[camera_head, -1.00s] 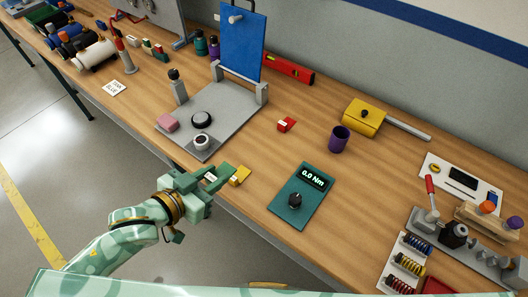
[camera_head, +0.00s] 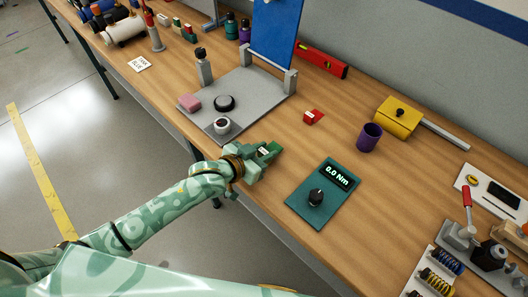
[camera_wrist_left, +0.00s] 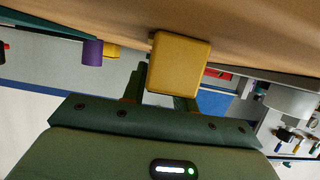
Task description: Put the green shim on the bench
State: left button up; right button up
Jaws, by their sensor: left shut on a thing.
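My left gripper (camera_head: 268,150) is over the bench's (camera_head: 295,165) front edge, between the grey plate and the teal torque display. In the left wrist view a yellow block (camera_wrist_left: 180,62) sits between its dark fingers, which are shut on it. In the head view that block is hidden by the gripper. I see no green shim in the grip. Small red and green blocks (camera_head: 176,22) stand at the far back left, too small to tell apart well. My right gripper is not in view.
A grey fixture plate (camera_head: 240,85) with a blue upright panel lies left of centre. Bare wood lies between the red block and the display.

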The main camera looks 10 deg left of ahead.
pick_arm(q)
jog(key=shift+r, duration=0.1)
jog(key=shift+f, duration=0.45)
jog(key=o, duration=1)
jog(key=shift+o, duration=0.2)
jog(key=shift+r, duration=0.2)
jog(key=p+v, duration=0.3)
jog(key=v, duration=0.9)
jog(key=shift+r, duration=0.2)
